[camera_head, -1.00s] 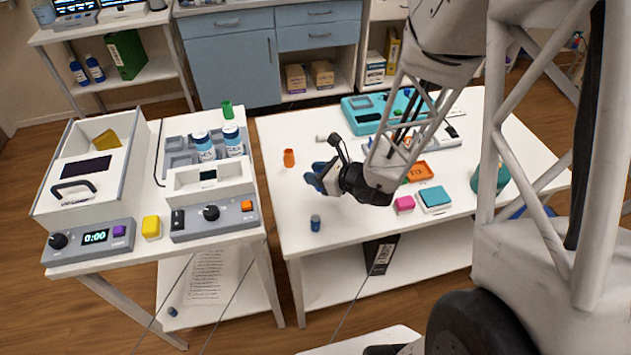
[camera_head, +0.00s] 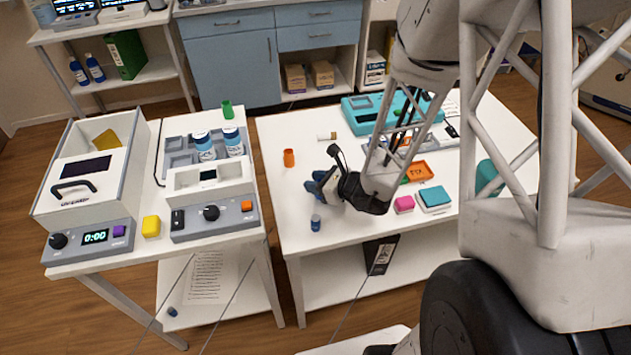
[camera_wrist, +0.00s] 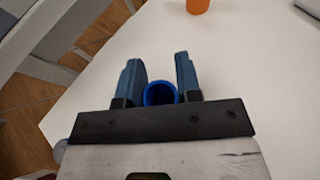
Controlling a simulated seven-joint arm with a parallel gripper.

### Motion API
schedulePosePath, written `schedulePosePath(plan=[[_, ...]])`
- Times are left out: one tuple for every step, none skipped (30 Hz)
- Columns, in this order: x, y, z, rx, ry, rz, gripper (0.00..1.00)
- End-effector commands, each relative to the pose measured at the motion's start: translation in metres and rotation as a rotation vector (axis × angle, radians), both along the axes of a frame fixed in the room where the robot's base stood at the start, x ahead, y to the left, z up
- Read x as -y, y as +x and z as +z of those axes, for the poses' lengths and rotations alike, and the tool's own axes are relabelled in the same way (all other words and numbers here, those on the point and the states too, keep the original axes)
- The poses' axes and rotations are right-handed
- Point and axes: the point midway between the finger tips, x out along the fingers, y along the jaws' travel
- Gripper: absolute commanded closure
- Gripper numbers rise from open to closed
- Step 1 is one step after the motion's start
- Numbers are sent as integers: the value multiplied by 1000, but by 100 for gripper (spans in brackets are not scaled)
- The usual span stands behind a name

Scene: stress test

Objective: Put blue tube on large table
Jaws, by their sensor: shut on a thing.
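In the wrist view the blue tube (camera_wrist: 160,93) shows as an open round rim between the two blue fingers of my gripper (camera_wrist: 161,75). The fingers sit close against it on both sides, and its lower part is hidden by the dark plate. In the head view my gripper (camera_head: 318,187) is over the front left part of the large white table (camera_head: 365,225); what it holds is hard to make out there. A small blue cylinder (camera_head: 316,224) shows just below the fingers, near the table's front left; I cannot tell whether it is a separate tube.
An orange tube (camera_head: 289,158) stands near the table's left edge. A pink block (camera_head: 404,204), a teal-topped box (camera_head: 434,197) and an orange tray (camera_head: 420,171) lie to the right. A teal case (camera_head: 362,113) is at the back. A gap separates the left equipment table (camera_head: 215,240).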

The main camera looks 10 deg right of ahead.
Motion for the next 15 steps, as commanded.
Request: schedulePosePath(plan=[[0, 0, 0, 0, 0, 0, 90], [0, 0, 0, 0, 0, 0, 90], [0, 0, 0, 0, 0, 0, 90], [0, 0, 0, 0, 0, 0, 90], [0, 0, 0, 0, 0, 0, 90], [0, 0, 0, 1, -1, 0, 90], [0, 0, 0, 0, 0, 0, 90], [0, 0, 0, 0, 0, 0, 90], [0, 0, -1, 0, 0, 0, 91], [0, 0, -1, 0, 0, 0, 91], [0, 0, -2, 0, 0, 0, 91], [0, 0, -3, 0, 0, 0, 91], [0, 0, -2, 1, 0, 0, 64], [0, 0, -2, 1, 0, 0, 59], [0, 0, -2, 1, 0, 0, 53]])
